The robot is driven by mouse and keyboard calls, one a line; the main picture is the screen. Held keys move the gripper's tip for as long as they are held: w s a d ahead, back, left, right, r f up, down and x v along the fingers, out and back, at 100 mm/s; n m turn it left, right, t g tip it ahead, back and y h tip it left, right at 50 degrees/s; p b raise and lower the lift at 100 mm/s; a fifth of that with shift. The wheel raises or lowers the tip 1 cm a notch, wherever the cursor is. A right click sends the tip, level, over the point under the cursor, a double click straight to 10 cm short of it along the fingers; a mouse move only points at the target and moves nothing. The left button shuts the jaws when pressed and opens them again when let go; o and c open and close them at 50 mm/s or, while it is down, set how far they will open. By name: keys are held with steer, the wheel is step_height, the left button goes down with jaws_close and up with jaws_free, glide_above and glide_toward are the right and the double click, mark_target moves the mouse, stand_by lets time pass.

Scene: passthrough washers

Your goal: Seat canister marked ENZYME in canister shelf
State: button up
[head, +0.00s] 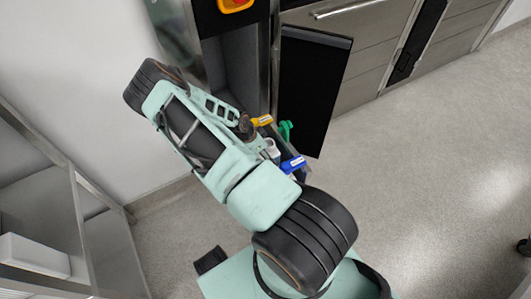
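A canister with a yellow-orange top (262,120), one with a blue top (292,163) and a green-topped item (286,130) stand close together in front of the tall metal unit. The yellow and blue tops carry small white labels, too small to read, so I cannot tell which is ENZYME. A pale cylindrical body (272,148) shows between them. My arm hides much of this area. A dark end part of it, seemingly my gripper (246,126), is just left of the yellow-orange top. Its fingers are not clear, and I cannot tell whether it touches anything. The canister shelf is not clearly identifiable.
A dark open door panel (315,90) stands right of the canisters. Metal cabinets with a bar handle (345,8) line the back. An orange-framed panel (235,4) is at the top. A metal rack with a white box (35,255) is at left.

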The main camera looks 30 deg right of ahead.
steer(key=shift+w, duration=0.15)
stand_by(0.5)
steer(key=shift+f+b, duration=0.45)
steer(key=shift+b, duration=0.3)
steer(key=shift+f+b, duration=0.75)
steer(key=shift+b, duration=0.15)
stand_by(0.5)
stand_by(0.4)
steer(key=o, duration=2.1)
steer(key=shift+o, duration=0.4)
steer(key=shift+a+f, duration=0.1)
steer(key=shift+a, duration=0.05)
steer(key=v, duration=1.2)
